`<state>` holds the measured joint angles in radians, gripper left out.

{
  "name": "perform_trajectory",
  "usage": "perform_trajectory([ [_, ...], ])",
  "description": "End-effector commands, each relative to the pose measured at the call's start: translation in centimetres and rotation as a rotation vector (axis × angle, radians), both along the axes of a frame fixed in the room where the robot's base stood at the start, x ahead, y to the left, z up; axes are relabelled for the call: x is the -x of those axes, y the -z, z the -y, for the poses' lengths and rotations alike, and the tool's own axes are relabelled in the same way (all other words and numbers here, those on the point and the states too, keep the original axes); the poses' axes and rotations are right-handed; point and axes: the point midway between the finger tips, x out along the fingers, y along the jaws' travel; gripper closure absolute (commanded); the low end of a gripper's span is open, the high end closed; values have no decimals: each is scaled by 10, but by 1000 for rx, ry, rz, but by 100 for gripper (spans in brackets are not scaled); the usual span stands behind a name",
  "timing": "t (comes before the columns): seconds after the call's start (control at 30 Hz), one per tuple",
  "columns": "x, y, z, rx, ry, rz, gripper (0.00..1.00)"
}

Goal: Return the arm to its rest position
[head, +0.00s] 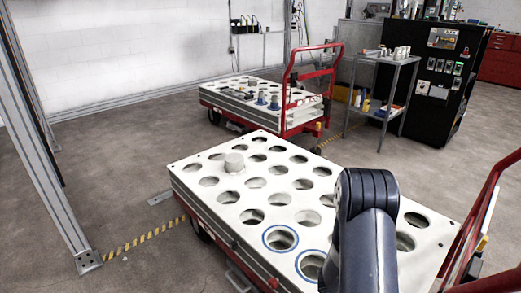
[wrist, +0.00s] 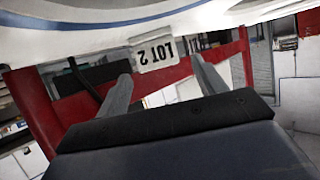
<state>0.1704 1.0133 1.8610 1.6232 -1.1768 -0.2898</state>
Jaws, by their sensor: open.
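My arm (head: 366,225) is dark and rises at the lower right of the head view, in front of the near white cart's hole plate (head: 185,178). My gripper is not visible in the head view. In the wrist view my gripper (wrist: 160,70) shows two grey fingers spread apart with nothing held between them. A white surface with a blue curved line crosses the top of the wrist view.
A red handle (head: 480,220) rises at the right. A second cart (head: 225,98), a shelf (head: 378,100) and a black cabinet (head: 450,75) stand behind. A metal post (head: 40,140) stands at left.

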Motion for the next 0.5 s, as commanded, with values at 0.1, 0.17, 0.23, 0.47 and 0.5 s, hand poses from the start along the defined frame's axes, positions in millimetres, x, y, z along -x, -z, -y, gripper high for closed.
perform_trajectory([
  [0.1, 3, 11, 20, 0, 5, 0, 34],
  [0.17, 4, 14, 29, 0, 4, 0, 34],
  [0.23, 4, 15, 33, 0, 1, 1, 34],
  [0.47, 4, -13, 32, 0, 0, 1, 34],
  [0.5, 4, -14, 32, 0, 0, 0, 34],
])
